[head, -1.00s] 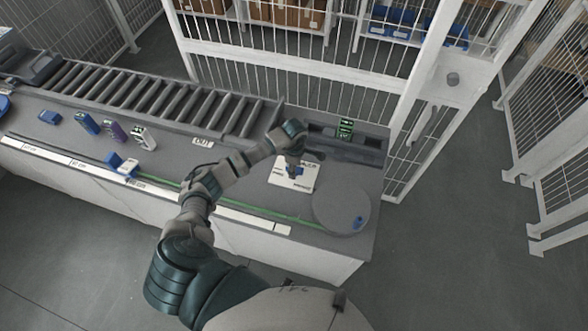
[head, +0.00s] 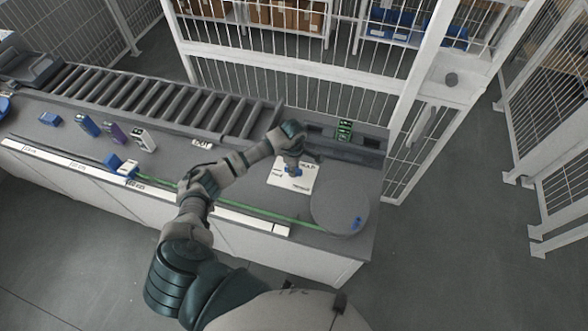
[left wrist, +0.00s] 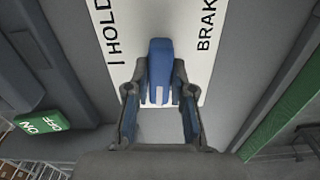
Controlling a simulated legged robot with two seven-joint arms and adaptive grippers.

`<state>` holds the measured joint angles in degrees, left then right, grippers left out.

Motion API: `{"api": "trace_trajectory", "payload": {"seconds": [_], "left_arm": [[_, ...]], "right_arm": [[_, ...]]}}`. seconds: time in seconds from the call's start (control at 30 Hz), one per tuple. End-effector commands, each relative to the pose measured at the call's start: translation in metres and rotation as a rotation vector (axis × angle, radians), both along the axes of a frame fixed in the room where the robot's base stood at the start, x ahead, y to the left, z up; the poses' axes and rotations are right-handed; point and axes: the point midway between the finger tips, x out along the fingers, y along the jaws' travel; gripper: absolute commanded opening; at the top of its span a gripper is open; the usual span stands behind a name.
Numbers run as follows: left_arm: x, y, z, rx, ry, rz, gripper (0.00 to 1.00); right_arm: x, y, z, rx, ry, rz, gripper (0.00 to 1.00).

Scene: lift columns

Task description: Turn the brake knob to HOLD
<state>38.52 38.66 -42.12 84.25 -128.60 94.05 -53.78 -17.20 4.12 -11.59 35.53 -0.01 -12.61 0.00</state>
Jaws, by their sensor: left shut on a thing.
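The brake knob (left wrist: 160,62) is a blue bar on a white plate (left wrist: 205,70) lettered HOLD and BRAKE, with BRAKE cut off by the frame edge. A short white mark shows on the knob's near end, and a dark tick stands beside HOLD. My left gripper (left wrist: 156,88) is shut on the knob, one finger on each side of it. In the head view the plate (head: 306,176) lies on the counter, and my left gripper (head: 292,170) is over its middle, hiding most of the knob and some lettering. My right gripper is not in view.
A round grey disc (head: 340,203) with a blue piece lies right of the plate. A green-lit unit (head: 344,130) stands behind it. A roller conveyor (head: 160,100) and white mesh fence (head: 300,85) are behind.

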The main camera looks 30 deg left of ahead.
Motion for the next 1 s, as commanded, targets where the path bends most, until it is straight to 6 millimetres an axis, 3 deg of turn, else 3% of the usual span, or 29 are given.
{"api": "trace_trajectory", "payload": {"seconds": [0.6,1.0], "left_arm": [[0.001,0.003,-0.002,0.005,-0.002,-0.414,0.03],[0.001,0.002,0.000,0.002,-0.002,-0.476,0.03]], "right_arm": [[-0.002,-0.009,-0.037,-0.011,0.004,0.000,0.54],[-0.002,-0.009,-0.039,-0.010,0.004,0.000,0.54]]}}
